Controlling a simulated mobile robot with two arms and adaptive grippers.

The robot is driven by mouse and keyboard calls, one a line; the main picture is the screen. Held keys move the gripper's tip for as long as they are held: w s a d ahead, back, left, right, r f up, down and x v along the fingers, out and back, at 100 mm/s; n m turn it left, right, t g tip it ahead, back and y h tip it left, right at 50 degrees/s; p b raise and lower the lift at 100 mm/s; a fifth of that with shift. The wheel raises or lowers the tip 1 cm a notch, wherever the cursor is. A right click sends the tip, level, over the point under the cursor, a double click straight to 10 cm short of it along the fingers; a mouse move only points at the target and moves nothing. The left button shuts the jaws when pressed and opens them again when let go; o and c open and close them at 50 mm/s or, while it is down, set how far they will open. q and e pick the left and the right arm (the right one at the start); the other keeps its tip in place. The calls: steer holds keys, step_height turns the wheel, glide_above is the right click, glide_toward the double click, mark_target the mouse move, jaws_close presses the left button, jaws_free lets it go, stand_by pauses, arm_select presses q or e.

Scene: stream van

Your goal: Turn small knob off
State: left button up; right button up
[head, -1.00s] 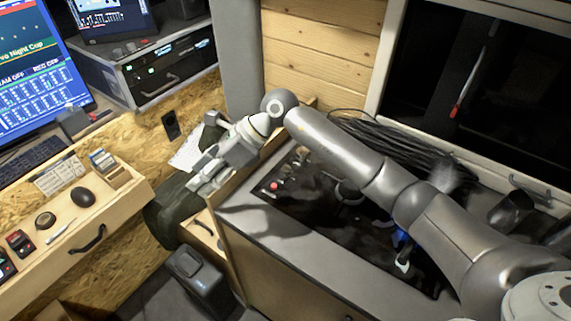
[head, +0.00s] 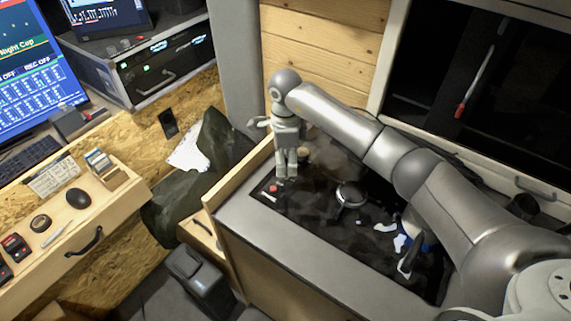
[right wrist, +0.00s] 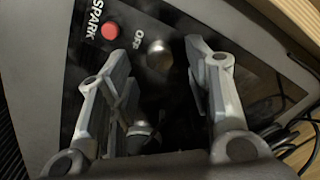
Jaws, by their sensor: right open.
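In the right wrist view, a rounded silver knob (right wrist: 158,54) sits on the black panel (right wrist: 128,42) beside the word OFF. A second knob (right wrist: 140,130) shows lower down, partly behind a finger. I cannot tell their sizes apart for sure. My right gripper (right wrist: 157,60) is open, with one finger on each side of the silver knob; contact is not clear. In the head view my right gripper (head: 286,174) points down over the far left corner of the black cooktop (head: 325,205), hiding the knobs there. My left gripper is not in view.
A red SPARK button (right wrist: 110,30) is close to the left finger; it also shows in the head view (head: 273,188). A wooden side board (head: 240,175) edges the cooktop. A round metal piece (head: 350,194) and blue-white items (head: 401,240) are on the cooktop.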

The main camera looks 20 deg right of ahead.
mark_target(286, 170)
steer(key=shift+f+p, duration=0.3)
steer(key=shift+f, duration=1.5)
jaws_close()
